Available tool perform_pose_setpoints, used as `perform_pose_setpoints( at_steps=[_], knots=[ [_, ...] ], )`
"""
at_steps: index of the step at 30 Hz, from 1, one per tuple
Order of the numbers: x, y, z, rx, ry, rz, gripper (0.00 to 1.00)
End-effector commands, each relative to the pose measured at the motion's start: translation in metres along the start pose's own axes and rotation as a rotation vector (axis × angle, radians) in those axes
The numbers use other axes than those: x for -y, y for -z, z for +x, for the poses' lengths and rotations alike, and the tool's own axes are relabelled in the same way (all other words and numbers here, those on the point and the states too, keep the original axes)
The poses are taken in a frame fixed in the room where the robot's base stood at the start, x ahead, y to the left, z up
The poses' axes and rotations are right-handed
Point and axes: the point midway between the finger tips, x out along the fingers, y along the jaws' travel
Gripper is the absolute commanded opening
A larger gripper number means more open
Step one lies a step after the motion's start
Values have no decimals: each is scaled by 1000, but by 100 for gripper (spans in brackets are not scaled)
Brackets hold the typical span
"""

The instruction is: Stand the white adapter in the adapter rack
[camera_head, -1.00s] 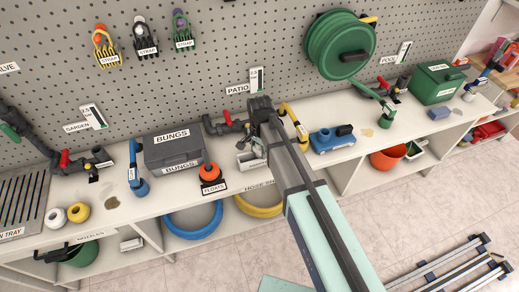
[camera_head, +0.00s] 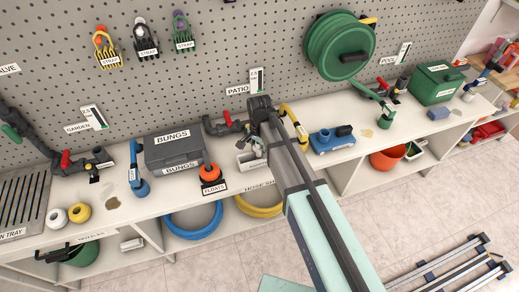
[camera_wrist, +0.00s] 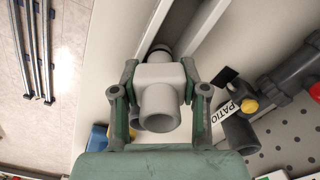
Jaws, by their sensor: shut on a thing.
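The white adapter (camera_wrist: 160,88) is held between the two green and grey fingers of my gripper (camera_wrist: 160,78) in the wrist view. Its round open end faces the camera. A dark ring shows at its far side, above a white-walled trough, which I take for the adapter rack (camera_wrist: 212,18). I cannot tell whether the adapter touches it. There my arm hides most of the gripper and the adapter.
A dark patio pipe (camera_wrist: 240,132) with a red-handled valve stands close beside my gripper. A yellow-topped tube (camera_head: 293,117) and a blue unit (camera_head: 331,140) are to its right in the head view. The bungs box (camera_head: 173,152) and floats (camera_head: 210,173) stand to the left.

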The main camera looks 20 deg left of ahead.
Motion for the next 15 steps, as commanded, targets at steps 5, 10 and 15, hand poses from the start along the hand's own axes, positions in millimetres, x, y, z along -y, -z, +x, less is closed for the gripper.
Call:
perform_pose_setpoints(
  at_steps=[5, 10, 15],
  knots=[
    [0, 0, 0, 0, 0, 0, 73],
    [0, 0, 0, 0, 0, 0, 73],
    [0, 0, -4, 0, 1, 0, 73]
  ],
)
